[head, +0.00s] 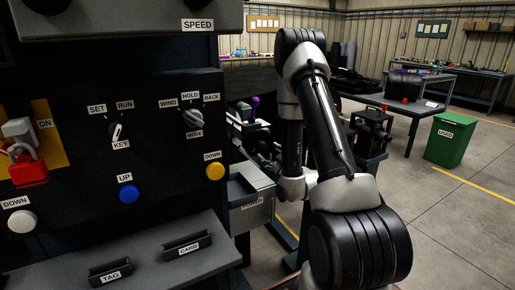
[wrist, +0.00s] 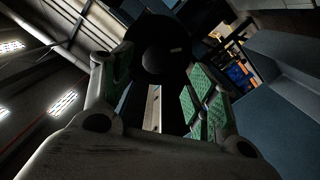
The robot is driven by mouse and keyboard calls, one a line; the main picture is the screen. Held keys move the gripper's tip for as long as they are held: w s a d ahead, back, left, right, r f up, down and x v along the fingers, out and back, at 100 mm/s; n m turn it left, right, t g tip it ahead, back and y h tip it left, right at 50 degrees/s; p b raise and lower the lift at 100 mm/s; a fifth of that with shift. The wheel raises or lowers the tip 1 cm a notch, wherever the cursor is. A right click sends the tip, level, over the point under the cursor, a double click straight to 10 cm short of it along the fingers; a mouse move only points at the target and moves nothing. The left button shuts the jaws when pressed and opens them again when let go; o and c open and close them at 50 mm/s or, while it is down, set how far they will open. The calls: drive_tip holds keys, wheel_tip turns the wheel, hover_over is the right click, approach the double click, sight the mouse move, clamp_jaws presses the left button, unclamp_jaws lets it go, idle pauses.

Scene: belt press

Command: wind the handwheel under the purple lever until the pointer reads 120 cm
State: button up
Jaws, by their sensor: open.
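The purple lever (head: 255,101) shows as a small purple knob just left of my arm in the head view. The handwheel under it cannot be made out there among dark machine parts and my arm. In the wrist view my gripper (wrist: 155,88) is open, its green-padded fingers spread apart. A dark round part with a rounded hub (wrist: 153,62) lies beyond and between the fingers; I cannot tell whether it is the handwheel or whether a finger touches it. A pale upright strip (wrist: 153,108) shows between the fingers. No pointer reading can be read.
The dark control panel (head: 150,85) fills the left, with a red padlock (head: 28,169), a mode knob (head: 193,117) and blue and yellow buttons. A grey box (head: 250,205) stands beside it. A green bin (head: 455,138) and tables stand at right. Floor at right front is clear.

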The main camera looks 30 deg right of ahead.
sight(263, 147)
drive_tip(key=w, duration=0.7)
drive_tip(key=shift+w+r, duration=0.35)
drive_tip(key=shift+w, duration=0.05)
drive_tip(key=c, duration=1)
